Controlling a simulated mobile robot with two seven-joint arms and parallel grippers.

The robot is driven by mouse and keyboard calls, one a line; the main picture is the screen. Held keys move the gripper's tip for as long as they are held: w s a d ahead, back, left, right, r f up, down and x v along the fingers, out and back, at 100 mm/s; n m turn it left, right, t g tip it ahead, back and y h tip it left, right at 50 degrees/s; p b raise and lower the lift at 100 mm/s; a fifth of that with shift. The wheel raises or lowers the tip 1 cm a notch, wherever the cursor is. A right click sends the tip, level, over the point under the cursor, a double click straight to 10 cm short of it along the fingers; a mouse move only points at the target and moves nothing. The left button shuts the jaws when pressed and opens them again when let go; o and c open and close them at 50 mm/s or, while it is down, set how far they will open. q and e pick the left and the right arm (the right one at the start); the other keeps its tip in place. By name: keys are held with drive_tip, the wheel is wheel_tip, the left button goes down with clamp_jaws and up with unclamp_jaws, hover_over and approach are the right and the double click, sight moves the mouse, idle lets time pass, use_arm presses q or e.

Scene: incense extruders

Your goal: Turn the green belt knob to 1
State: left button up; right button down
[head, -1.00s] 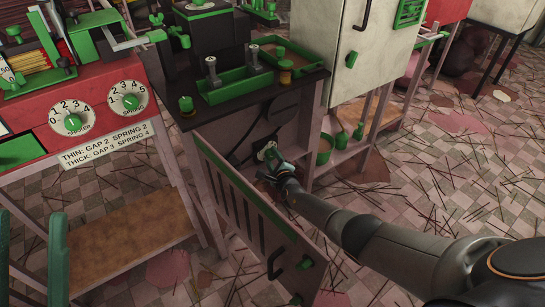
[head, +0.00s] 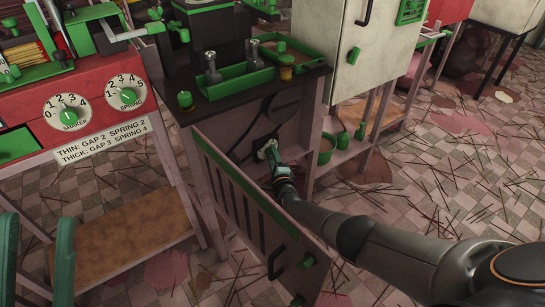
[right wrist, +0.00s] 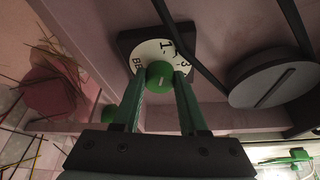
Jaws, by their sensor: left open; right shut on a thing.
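The green belt knob (right wrist: 160,76) sits on a round white dial (right wrist: 150,52) with a dark square backing, low inside the open stand. The dial shows a 1 at its top, part of a 3 at right and letters at left. The knob has a short pale mark; which number it points to is unclear. My right gripper (right wrist: 160,85) is shut on the knob, one green finger on each side. My left gripper (head: 36,222) is open and empty at lower left.
An open slatted door (head: 250,208) hangs from the stand, left of my right forearm. In the right wrist view a grey pulley (right wrist: 272,84) and dark belt (right wrist: 190,45) are close to the knob. A red machine (head: 95,97) with two dials stands at left.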

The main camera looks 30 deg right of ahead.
drive_tip(key=shift+c, duration=2.2)
unclamp_jaws()
use_arm(q)
drive_tip(key=shift+r, duration=0.1)
wheel_tip(320, 180, up, 9)
drive_tip(key=m+p, duration=0.1)
drive_tip(key=p, duration=0.8)
drive_tip(key=w+a+f+n+y, duration=0.1)
drive_tip(key=w+f+n+y, duration=0.3)
drive_tip(key=f, duration=0.3)
drive_tip(key=shift+w+a+y, duration=0.15)
drive_tip(key=shift+a+y, duration=0.1)
drive_tip(key=shift+y, duration=0.55)
use_arm(e)
drive_tip(key=v, duration=1.2)
drive_tip(key=shift+s, duration=0.25)
